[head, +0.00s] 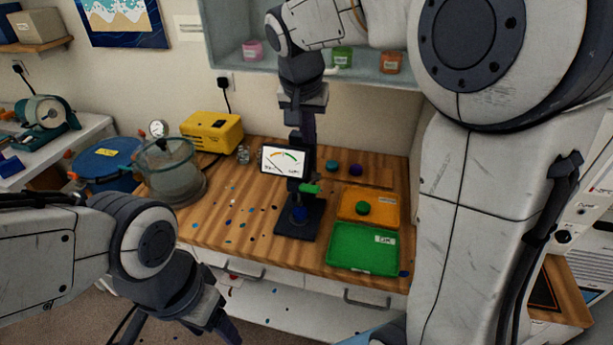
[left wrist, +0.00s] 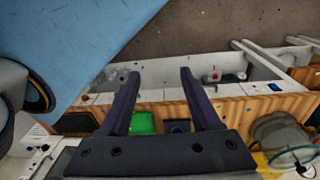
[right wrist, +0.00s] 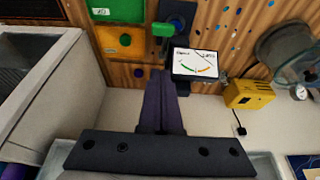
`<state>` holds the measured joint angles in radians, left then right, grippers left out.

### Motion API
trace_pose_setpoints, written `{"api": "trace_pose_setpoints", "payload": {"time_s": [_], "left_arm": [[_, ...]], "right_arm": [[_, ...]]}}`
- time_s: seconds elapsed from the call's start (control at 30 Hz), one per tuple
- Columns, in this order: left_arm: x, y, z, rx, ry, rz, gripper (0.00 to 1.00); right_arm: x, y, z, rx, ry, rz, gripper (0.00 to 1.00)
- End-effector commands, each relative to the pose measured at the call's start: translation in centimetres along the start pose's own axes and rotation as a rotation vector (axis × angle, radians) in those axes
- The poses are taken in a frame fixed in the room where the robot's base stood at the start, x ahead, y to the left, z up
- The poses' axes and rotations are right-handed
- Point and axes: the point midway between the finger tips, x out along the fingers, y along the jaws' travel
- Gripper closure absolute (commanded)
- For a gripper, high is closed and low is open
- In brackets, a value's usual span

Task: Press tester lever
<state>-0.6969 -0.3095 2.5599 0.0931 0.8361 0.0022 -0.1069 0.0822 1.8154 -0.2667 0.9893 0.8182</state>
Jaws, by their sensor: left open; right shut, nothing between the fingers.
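The tester stands on the wooden bench, with a dark base (head: 296,224), a white gauge screen (head: 284,161) and a green lever (head: 310,188). A blue piece (head: 300,214) sits on its base below the lever. In the right wrist view the lever (right wrist: 162,30) and screen (right wrist: 197,64) are just beyond my fingertips. My right gripper (head: 308,140) is shut and empty, pointing down by the screen; its tips are partly hidden, and I cannot tell whether they touch the tester. My left gripper (left wrist: 156,72) is open and empty, low in front of the bench.
An orange tray (head: 385,219) and a green tray (head: 340,259) lie right of the tester. A clear pot (head: 168,170) and a yellow box (head: 212,131) stand left. A shelf (head: 230,60) hangs behind my right arm. Small chips dot the bench.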

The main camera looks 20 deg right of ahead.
Motion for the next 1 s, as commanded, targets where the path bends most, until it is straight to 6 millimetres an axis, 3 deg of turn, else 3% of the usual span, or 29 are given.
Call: {"api": "trace_pose_setpoints", "payload": {"time_s": [0.27,0.73,1.0], "left_arm": [[-0.3,0.0,0.0,0.0,0.0,0.0,0.1],[-2.6,0.2,-0.1,0.0,0.0,0.0,0.1],[-3.3,0.2,-0.2,0.002,0.0,0.0,0.1]], "right_arm": [[0.9,0.1,-0.1,0.001,-0.002,0.003,1.0],[10.1,0.2,0.0,0.0,-0.006,0.005,1.0],[12.5,0.1,2.5,-0.001,-0.002,0.002,1.0]]}}
